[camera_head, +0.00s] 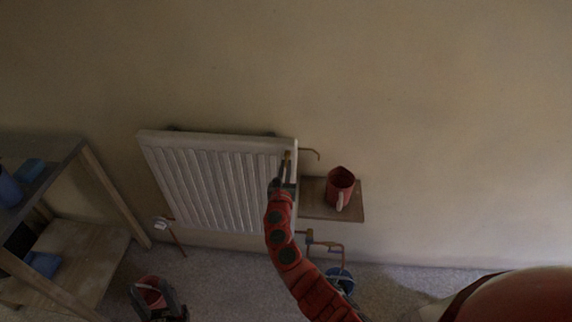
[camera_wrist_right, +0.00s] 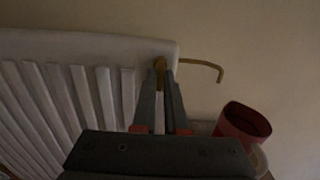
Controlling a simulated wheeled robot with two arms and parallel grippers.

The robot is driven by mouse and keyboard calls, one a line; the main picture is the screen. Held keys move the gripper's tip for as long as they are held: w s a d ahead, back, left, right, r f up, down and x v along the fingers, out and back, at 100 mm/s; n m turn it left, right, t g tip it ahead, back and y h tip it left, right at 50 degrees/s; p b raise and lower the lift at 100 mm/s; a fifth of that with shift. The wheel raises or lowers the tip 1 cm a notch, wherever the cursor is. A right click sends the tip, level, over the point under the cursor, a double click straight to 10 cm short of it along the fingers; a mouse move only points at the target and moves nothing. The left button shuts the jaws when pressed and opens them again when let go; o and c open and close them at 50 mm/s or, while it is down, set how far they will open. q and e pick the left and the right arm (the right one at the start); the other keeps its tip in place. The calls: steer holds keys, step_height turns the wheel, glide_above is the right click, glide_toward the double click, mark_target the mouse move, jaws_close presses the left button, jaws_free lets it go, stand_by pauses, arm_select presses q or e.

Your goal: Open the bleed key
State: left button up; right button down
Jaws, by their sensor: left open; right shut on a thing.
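A brass bleed key (camera_head: 286,157) is at the upper right corner of the white radiator (camera_head: 205,180). In the right wrist view the brass key (camera_wrist_right: 160,66) shows at the radiator's corner, between my fingertips. My right gripper (camera_wrist_right: 161,75) is shut on it; it also shows in the head view (camera_head: 284,178), at the end of my red arm. The fingers hide part of the key, so I cannot tell how far it is turned. My left gripper (camera_head: 158,298) is low at the left, dark, open and away from the radiator.
A thin bent brass tube (camera_head: 310,152) sticks out right of the radiator's corner. A red mug (camera_head: 340,187) stands on a small wooden shelf (camera_head: 318,207) close to my right gripper. A blue bucket (camera_head: 340,278) is below. Wooden shelving (camera_head: 116,200) stands at the left.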

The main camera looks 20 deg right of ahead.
steer(key=n+p, duration=0.1)
steer(key=n, duration=0.1)
steer(key=n+p, duration=0.2)
steer(key=shift+r+p, duration=0.3)
steer(key=n+p, duration=0.1)
steer(key=n, duration=0.2)
steer(key=shift+f, duration=0.15)
steer(key=shift+f+n, duration=0.15)
steer(key=shift+n, duration=0.35)
